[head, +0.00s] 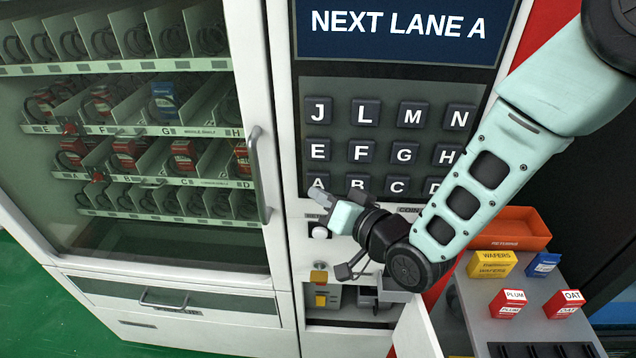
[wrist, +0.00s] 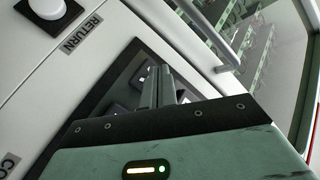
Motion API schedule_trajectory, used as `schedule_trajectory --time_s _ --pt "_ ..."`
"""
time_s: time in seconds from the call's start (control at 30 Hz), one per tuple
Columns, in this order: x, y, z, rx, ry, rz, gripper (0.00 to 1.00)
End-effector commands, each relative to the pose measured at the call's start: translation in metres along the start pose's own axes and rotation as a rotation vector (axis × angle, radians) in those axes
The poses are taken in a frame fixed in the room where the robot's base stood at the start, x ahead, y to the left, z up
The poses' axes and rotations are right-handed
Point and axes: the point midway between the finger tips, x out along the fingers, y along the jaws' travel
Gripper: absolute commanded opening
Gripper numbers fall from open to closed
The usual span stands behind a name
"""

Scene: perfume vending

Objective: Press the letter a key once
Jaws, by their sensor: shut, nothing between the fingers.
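The letter A key (head: 317,180) is a dark square key with a white letter, at the left end of the keypad's bottom row. Its lower part is partly covered by my gripper in the head view. My gripper (head: 318,194) is shut and empty, with its fingertips just at or below the A key. I cannot tell whether they touch it. In the wrist view the closed fingers (wrist: 162,78) point into the dark keypad panel (wrist: 128,78), and they hide the letters near their tips. The blue display (head: 398,26) above shows white text ending in LANE A.
The B key (head: 358,184) sits close right of A; the E key (head: 318,150) is above. A white return button (head: 320,232) is below the keypad. The glass cabinet's handle (head: 258,175) stands out at left. An orange tray (head: 510,229) and small boxes are at right.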

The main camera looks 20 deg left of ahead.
Motion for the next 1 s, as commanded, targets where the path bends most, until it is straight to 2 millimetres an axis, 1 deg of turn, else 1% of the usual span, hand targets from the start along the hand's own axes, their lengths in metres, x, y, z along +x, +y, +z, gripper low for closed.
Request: schedule_trajectory --time_s 0.17,1.0 --pt "0.0042 0.0043 -0.0026 0.0 0.002 0.0 0.0" --pt "0.0084 0.0058 -0.0061 0.0 0.001 -0.001 0.0"
